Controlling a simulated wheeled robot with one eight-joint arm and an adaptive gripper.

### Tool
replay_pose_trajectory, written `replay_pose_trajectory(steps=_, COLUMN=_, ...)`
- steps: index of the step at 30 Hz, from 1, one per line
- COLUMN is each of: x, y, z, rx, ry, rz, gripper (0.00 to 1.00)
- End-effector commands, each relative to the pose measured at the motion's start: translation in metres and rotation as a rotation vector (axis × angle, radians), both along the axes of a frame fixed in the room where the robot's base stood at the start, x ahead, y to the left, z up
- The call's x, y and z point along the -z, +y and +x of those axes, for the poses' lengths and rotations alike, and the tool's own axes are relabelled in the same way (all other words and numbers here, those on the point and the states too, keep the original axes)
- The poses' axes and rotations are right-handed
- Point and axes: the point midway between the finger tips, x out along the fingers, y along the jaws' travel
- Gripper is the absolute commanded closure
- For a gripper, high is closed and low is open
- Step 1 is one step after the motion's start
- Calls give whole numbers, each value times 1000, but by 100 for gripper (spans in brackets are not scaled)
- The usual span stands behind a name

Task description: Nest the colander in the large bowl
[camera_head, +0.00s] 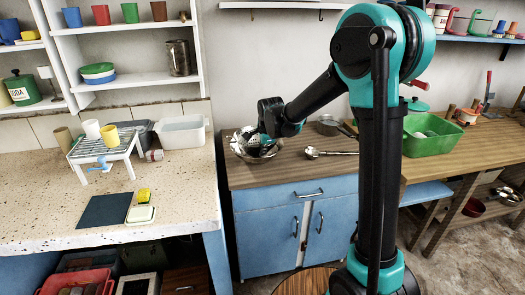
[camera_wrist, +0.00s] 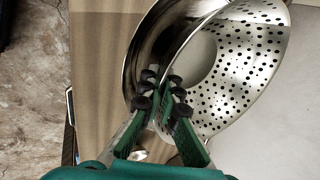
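The colander (camera_wrist: 252,62) is a shiny metal bowl with many round holes, large and close in the wrist view. In the head view it shows at the left end of the wooden counter, partly covered by my gripper (camera_head: 262,137). My gripper (camera_wrist: 160,88) has its green fingers close together at the colander's near rim, seemingly pinching it; the fingers hide the contact. The large bowl (camera_head: 262,157) is shiny metal and sits on the counter under the colander. The two overlap, and I cannot tell whether the colander rests inside it.
A ladle (camera_head: 318,153) and a pan (camera_head: 327,125) lie to the right on the wooden counter (camera_head: 290,175). A green tub (camera_head: 432,135) stands further right. The speckled counter (camera_head: 180,195) at left holds a white rack (camera_head: 105,150) and a white bin (camera_head: 181,132).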

Motion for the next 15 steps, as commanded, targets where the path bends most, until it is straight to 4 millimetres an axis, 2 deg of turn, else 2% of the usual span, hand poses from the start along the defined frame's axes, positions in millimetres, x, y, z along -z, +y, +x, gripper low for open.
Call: replay_pose_trajectory(steps=15, x=6, y=0, z=0, rx=0, ry=0, rz=0, gripper=100)
